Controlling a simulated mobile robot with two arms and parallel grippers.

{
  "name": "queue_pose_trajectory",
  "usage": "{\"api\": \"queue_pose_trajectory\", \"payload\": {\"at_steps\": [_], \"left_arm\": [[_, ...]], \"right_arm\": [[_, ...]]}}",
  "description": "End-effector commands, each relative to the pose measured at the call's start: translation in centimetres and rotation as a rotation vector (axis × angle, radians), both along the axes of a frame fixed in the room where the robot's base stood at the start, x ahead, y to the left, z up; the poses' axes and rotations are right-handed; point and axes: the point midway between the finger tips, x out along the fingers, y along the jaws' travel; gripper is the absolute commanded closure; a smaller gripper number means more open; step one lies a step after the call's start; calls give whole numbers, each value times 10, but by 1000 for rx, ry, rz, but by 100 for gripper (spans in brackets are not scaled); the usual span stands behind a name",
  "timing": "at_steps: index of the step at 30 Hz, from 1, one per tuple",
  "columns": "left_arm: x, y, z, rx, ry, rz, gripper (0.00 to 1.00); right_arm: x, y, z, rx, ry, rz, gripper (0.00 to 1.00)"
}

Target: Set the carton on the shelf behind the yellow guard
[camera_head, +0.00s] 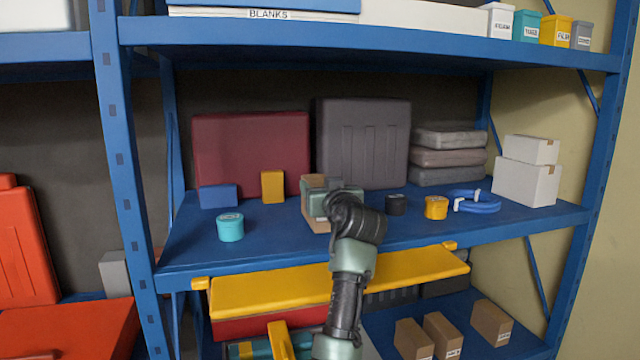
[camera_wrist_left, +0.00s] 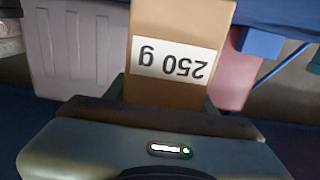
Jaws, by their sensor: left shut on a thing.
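My left gripper (camera_head: 328,192) reaches in from the bottom middle and is shut on a brown carton (camera_head: 313,216). The gripper and wrist hide much of the carton in the head view. In the left wrist view the carton (camera_wrist_left: 180,22) stands between the jaws, with a white "250 g" label upside down. In the head view it appears over the middle blue shelf (camera_head: 270,246); I cannot tell if it touches it. The yellow guard (camera_head: 250,296) is a long bar along the front below that shelf, partly behind my arm. My right gripper is not in view.
Red (camera_head: 250,150) and grey (camera_head: 362,145) cases stand behind. Brown cartons (camera_head: 443,334) stand on the lower shelf, right.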

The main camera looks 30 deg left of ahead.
Motion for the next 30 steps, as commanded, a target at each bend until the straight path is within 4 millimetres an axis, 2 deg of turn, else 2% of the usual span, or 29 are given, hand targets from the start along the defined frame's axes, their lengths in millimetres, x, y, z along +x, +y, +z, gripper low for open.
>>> {"api": "queue_pose_trajectory", "payload": {"at_steps": [3,12,13,15,26,30], "left_arm": [[-1,0,-4,2,-3,0,99],[-1,0,-8,2,-4,0,99],[0,0,-7,1,-2,0,37],[0,0,-7,0,-1,0,24],[-1,-1,-5,0,-1,-1,24],[-12,-16,-9,0,-5,-3,24]], "right_arm": [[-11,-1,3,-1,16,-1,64],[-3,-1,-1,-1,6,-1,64],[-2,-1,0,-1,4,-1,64],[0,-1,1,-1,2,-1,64],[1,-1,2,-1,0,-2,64],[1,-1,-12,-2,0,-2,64]]}}
